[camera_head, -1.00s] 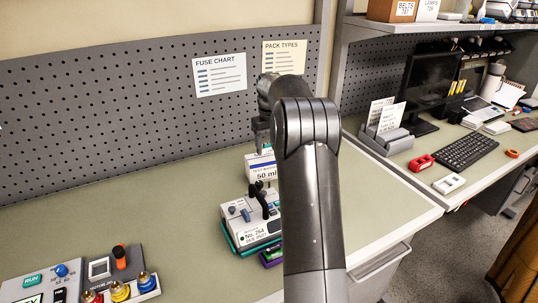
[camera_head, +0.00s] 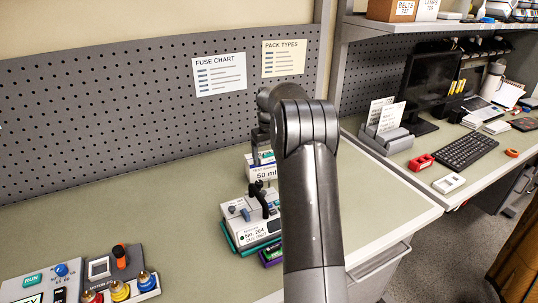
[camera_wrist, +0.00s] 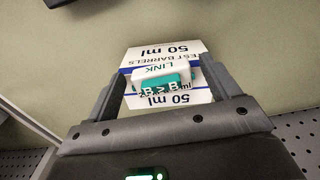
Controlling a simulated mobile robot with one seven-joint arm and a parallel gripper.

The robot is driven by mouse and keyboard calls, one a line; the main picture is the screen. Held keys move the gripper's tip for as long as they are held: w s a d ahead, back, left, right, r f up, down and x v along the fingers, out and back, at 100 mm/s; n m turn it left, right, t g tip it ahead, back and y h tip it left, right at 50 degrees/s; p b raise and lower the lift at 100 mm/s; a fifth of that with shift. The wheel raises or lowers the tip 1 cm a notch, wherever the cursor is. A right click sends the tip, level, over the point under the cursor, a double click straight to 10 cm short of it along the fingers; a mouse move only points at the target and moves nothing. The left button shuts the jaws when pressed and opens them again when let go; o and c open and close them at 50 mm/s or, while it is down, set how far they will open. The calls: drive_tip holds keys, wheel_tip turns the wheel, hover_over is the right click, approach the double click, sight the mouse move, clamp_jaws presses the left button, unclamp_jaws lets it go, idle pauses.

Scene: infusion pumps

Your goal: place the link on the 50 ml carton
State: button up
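The 50 ml carton (camera_head: 262,174) stands upright on the bench behind the grey device. It is white with a blue band and also shows below my fingers in the wrist view (camera_wrist: 177,50). The link (camera_wrist: 163,82) is a small white and teal block lettered "LINK". It lies between the fingertips of my gripper (camera_wrist: 165,75), which look closed against its two sides. In the head view the link (camera_head: 266,157) shows at the carton's top. I cannot tell whether its underside touches the carton. My arm hides part of the carton's right side.
A grey device (camera_head: 250,216) with a black lever stands on a teal base in front of the carton. A control box with knobs (camera_head: 122,285) is at the front left. The pegboard (camera_head: 130,110) rises behind.

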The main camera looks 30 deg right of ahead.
sight(269, 157)
wheel_tip(269, 157, up, 12)
drive_tip(key=s+a+r+t, duration=0.1)
drive_tip(key=s+a+r, duration=0.5)
drive_tip(key=s+a, duration=0.15)
drive_tip(key=s+a+r+t, duration=0.1)
drive_tip(key=s+a+t, duration=0.1)
drive_tip(key=s+a, duration=0.6)
drive_tip(key=s+a+t, duration=0.1)
drive_tip(key=s+a, duration=0.4)
drive_tip(key=s, duration=0.7)
drive_tip(key=s+a+f+t, duration=0.1)
drive_tip(key=s+a+f, duration=0.2)
drive_tip(key=s+f, duration=0.4)
drive_tip(key=s, duration=0.5)
drive_tip(key=shift+f+t, duration=0.2)
drive_tip(key=shift+t, duration=0.1)
drive_tip(key=shift+o, duration=0.5)
drive_tip(key=shift+w, duration=0.15)
